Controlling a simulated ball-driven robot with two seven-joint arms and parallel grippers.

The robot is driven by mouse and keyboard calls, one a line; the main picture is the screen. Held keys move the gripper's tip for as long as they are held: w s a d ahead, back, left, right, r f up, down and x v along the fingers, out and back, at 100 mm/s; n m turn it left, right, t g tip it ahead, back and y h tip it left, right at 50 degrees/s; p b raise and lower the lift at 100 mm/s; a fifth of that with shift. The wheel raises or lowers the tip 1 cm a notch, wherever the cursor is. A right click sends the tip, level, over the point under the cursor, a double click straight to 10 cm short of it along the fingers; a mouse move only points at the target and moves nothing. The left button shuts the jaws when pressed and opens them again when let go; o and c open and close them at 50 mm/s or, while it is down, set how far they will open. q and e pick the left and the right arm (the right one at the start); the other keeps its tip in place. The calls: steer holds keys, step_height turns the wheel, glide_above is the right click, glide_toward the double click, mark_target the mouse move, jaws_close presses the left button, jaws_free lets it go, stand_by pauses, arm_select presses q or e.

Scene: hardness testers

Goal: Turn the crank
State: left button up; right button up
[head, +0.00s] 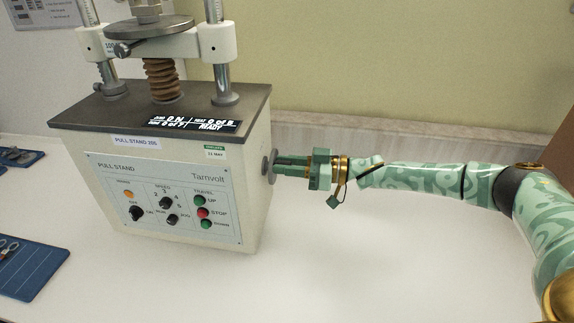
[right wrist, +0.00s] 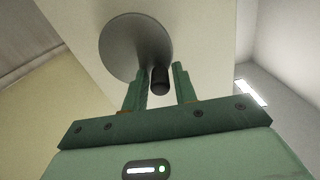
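The crank is a round grey disc (right wrist: 130,48) with a short black handle (right wrist: 160,80) near its rim. In the head view the crank disc (head: 268,166) shows edge-on at the right side of the pull stand (head: 170,180). My right gripper (head: 285,163) reaches it from the right. In the right wrist view the black handle is between the two green fingers of the right gripper (right wrist: 161,70). It lies closer to the left finger, with a gap at the right finger, so the gripper is open around it. Whether the left finger touches it is unclear. My left gripper is out of view.
The stand's front panel (head: 165,200) has knobs and coloured buttons. A post with a round plate (head: 148,27) rises above the stand. A blue mat (head: 28,268) with a tool lies at the left. The white tabletop right of the stand is clear below my right arm.

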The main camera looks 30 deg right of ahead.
jaws_close()
steer(key=shift+s+a+f+n+p, duration=0.15)
steer(key=shift+n+p, duration=0.2)
steer(key=shift+n, duration=0.35)
jaws_free()
